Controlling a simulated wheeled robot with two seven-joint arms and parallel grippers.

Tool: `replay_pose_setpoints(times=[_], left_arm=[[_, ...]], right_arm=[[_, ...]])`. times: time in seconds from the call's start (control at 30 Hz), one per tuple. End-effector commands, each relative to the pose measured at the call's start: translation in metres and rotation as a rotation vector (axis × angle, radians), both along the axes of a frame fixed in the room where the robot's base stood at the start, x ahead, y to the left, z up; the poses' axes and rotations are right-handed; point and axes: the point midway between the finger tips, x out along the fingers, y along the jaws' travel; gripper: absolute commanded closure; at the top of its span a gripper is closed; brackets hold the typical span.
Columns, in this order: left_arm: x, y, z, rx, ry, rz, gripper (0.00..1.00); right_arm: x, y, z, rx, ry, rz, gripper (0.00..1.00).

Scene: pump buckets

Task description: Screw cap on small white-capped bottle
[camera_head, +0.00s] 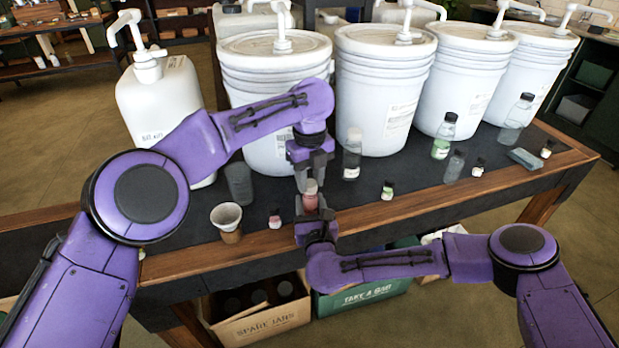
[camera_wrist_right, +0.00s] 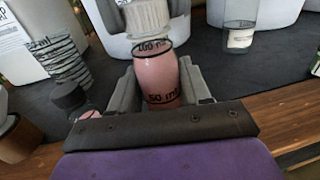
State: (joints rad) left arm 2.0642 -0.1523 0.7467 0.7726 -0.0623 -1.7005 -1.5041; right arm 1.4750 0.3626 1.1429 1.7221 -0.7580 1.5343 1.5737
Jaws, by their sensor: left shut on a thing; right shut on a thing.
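The small white-capped bottle (camera_head: 310,201) stands upright near the table's front edge, with pink liquid inside. It also shows in the right wrist view (camera_wrist_right: 157,78), with "100 ml" and "50 ml" marks. My right gripper (camera_head: 314,222) comes from the front and is shut around the bottle's body. Its white cap (camera_head: 311,185) is on top of the bottle. My left gripper (camera_head: 306,184) comes down from above and is shut on the cap; the cap's ribbed side shows in the right wrist view (camera_wrist_right: 146,22). Whether the cap is fully seated I cannot tell.
Large white pump buckets (camera_head: 385,95) line the table's back. A tall clear bottle (camera_head: 352,155) and a small green bottle (camera_head: 387,191) stand to the right. Boxes (camera_head: 262,318) sit below.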

Motion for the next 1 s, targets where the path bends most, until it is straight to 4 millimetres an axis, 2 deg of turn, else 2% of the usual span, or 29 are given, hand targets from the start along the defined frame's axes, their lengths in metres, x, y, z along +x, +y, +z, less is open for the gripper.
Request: replay_pose_setpoints(times=[0.1,0.23,0.4,0.43,0.5,0.77,1.0], left_arm=[[0.000,0.000,0.000,-0.001,-0.001,-0.342,1.00],[0.000,-0.001,0.000,-0.001,-0.003,-0.628,1.00],[0.000,-0.001,0.000,0.000,-0.003,-0.644,1.00],[0.000,-0.001,0.000,0.000,-0.003,-0.643,0.56],[0.000,-0.001,0.000,0.000,-0.003,-0.643,0.40],[0.000,0.000,0.001,0.000,-0.003,-0.641,0.40],[0.000,0.000,0.031,0.000,-0.006,-0.639,0.40]], right_arm=[[0.000,0.000,0.000,0.000,0.000,-0.001,1.00],[0.000,0.000,0.000,0.000,0.000,-0.001,1.00],[0.000,0.000,0.000,0.000,0.000,-0.001,1.00],[0.000,0.000,0.000,0.000,0.000,-0.001,1.00],[0.000,0.000,0.000,0.000,0.000,-0.001,1.00],[0.000,0.000,0.000,0.000,0.000,-0.001,1.00],[0.000,0.000,0.000,0.000,0.000,-0.001,1.00]])
